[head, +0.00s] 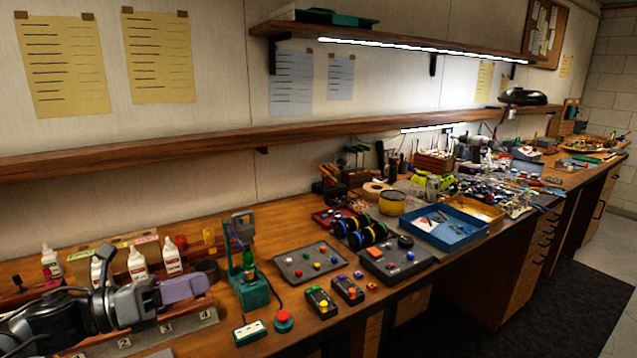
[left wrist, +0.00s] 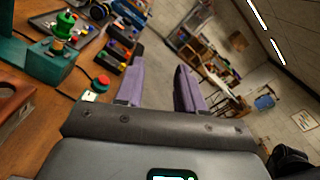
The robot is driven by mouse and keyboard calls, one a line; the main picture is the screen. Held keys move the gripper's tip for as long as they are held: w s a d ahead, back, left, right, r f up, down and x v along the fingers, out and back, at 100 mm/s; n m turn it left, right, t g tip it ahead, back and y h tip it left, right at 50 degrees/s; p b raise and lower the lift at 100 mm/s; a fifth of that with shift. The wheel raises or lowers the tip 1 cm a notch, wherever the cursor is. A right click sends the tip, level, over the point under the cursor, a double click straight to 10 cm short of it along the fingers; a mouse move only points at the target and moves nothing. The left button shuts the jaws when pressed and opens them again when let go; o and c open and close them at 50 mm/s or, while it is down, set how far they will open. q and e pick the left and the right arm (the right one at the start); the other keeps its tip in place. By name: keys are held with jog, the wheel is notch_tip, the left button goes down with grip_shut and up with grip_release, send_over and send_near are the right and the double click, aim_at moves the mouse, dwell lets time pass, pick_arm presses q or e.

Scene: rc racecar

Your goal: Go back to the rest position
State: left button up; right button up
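My left gripper (head: 207,284) comes in from the lower left in the head view. It hovers over the near left part of the wooden bench, in front of the white bottles and left of the green press. In the left wrist view its two purple fingers (left wrist: 160,85) stand apart with nothing between them. My right gripper is in neither view.
White bottles (head: 137,264) stand behind my left arm. A green press (head: 250,281) and a red button (head: 283,321) sit right of the gripper. A grey tray (head: 287,274), black wheels (head: 368,237) and a blue tray (head: 466,239) lie farther right. A wall shelf (head: 200,144) runs above.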

pick_arm(q)
notch_tip(320, 180, down, 8)
jog(key=d+n, duration=0.1)
jog(key=d, duration=0.1)
jog(key=s+d+f+n+t, duration=0.1)
jog(key=s+d+f+n, duration=0.55)
jog(key=f, duration=0.45)
jog(key=s+d+f+n, duration=0.5)
jog(key=s+d+f, duration=0.3)
jog(key=f, duration=0.3)
jog(key=s+a+f+n+y, duration=0.75)
jog(key=n+y, duration=0.25)
jog(key=n, duration=0.5)
jog(key=s+a+f+n+g+y, duration=0.3)
jog(key=s+a+n+g+y, duration=0.3)
jog(key=s+a+n, duration=0.5)
notch_tip(320, 180, up, 31)
jog(key=d+n+h+p, duration=0.1)
jog(key=p, duration=3)
jog(key=shift+w+d+r+g, duration=0.2)
jog(key=shift+w+g, duration=0.1)
jog(key=shift+w, duration=0.05)
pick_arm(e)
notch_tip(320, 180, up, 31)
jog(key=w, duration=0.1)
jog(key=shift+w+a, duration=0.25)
